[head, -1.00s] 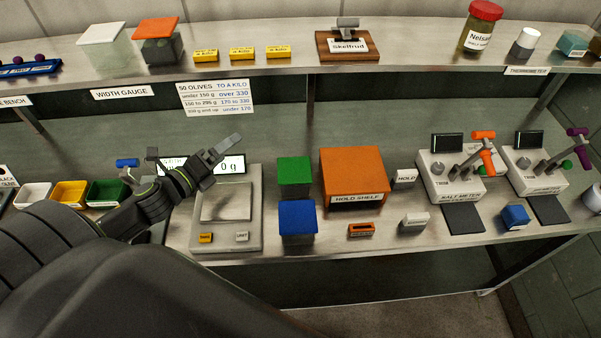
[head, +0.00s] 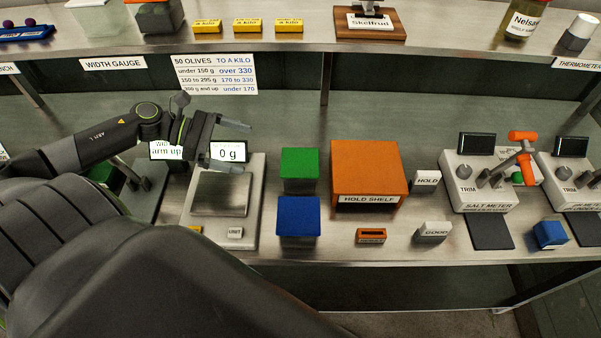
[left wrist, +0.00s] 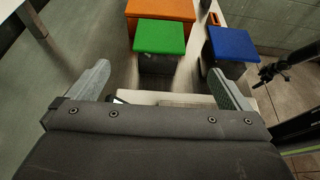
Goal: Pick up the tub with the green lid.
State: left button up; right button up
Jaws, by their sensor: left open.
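The tub with the green lid (head: 300,164) stands on the bench between the scale and the orange hold shelf box, just behind the tub with the blue lid (head: 298,217). My left gripper (head: 247,145) is above the scale, left of the green-lidded tub and apart from it. In the left wrist view the green lid (left wrist: 160,37) shows ahead, between the two spread fingers (left wrist: 160,85). The gripper is open and empty. The blue lid (left wrist: 232,44) is to the right there.
The scale (head: 252,208) reads 0 g. The orange hold shelf box (head: 368,168) stands close right of the green-lidded tub. A salt meter (head: 478,183) is farther right. An upper shelf (head: 310,41) runs above the bench. Bare bench lies behind the tubs.

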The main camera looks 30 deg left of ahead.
pick_arm(q)
jog(key=b, duration=0.6)
send_near(293, 161)
jog(key=x, duration=0.4)
jog(key=shift+s+f, duration=0.1)
jog(key=shift+f, duration=0.1)
jog(key=shift+b+x, duration=0.55)
jog(key=shift+x, duration=0.3)
jog(key=b+x, duration=0.1)
jog(key=x, duration=0.4)
jog(key=shift+d+r+b, duration=0.1)
jog(key=shift+r+b, duration=0.1)
jog(key=shift+b, duration=0.15)
jog(key=c, duration=1)
